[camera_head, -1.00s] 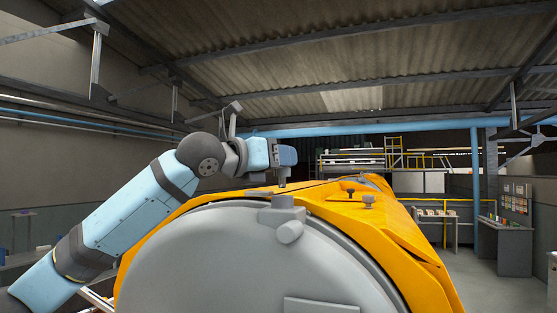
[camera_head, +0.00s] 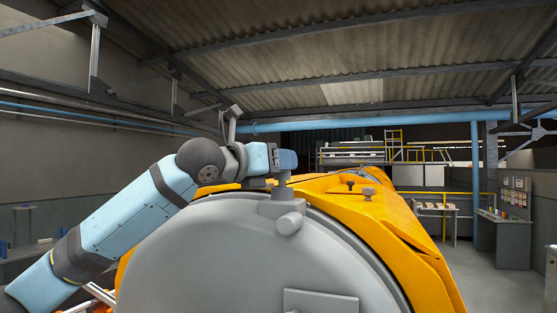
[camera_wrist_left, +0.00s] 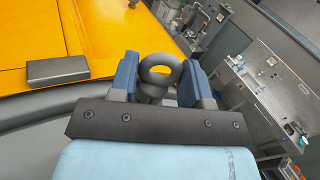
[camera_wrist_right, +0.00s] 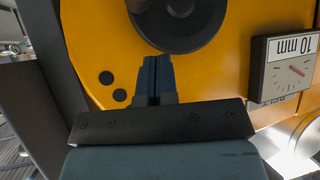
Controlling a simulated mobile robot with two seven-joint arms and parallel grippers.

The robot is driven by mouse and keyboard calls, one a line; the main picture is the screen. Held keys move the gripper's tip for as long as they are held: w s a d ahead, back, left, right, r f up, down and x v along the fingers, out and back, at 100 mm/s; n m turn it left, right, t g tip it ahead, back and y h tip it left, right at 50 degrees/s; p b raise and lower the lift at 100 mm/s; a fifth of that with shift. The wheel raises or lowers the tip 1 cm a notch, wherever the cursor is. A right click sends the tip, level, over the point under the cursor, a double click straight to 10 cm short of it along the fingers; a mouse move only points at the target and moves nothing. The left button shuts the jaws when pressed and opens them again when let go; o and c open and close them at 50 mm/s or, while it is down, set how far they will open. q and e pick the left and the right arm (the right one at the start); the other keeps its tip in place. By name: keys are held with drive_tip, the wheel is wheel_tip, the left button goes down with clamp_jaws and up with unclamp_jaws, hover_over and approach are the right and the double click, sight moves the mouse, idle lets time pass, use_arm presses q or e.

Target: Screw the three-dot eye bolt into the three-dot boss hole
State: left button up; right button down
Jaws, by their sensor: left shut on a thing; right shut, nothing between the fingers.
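A dark grey eye bolt (camera_wrist_left: 161,70) stands between the blue fingers of my left gripper (camera_wrist_left: 160,78), its ring showing in the left wrist view. In the head view my left gripper (camera_head: 287,160) is over the top of the big grey round end face, with a short grey shank (camera_head: 283,178) under it. The shank is right over the grey boss (camera_head: 281,205) and seems to meet it; the hole and any dots are hidden. My right gripper (camera_wrist_right: 154,66) is shut and empty in front of a yellow panel; it is outside the head view.
The orange-yellow machine cover (camera_head: 385,215) runs back from the grey end face (camera_head: 225,250), with small grey fittings (camera_head: 368,192) on top. In the right wrist view are a dark round knob (camera_wrist_right: 178,25), two black dots (camera_wrist_right: 106,77) and a gauge marked 10 mm (camera_wrist_right: 284,66).

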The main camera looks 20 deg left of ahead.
use_arm(q)
drive_tip(key=shift+f, duration=0.35)
drive_tip(key=o, duration=1.2)
drive_tip(key=shift+c, duration=0.2)
drive_tip(key=shift+b+v, duration=0.4)
drive_tip(key=shift+v, duration=0.45)
use_arm(e)
drive_tip(key=shift+w+d+f, duration=0.1)
drive_tip(key=shift+f, duration=0.75)
drive_tip(key=f+b, duration=0.1)
drive_tip(key=b, duration=0.1)
drive_tip(key=shift+f+b, duration=0.35)
drive_tip(key=shift+f, duration=0.05)
use_arm(q)
drive_tip(key=v, duration=1.2)
drive_tip(key=shift+s, duration=0.15)
use_arm(e)
drive_tip(key=shift+a, duration=0.25)
use_arm(q)
drive_tip(key=shift+r, duration=0.1)
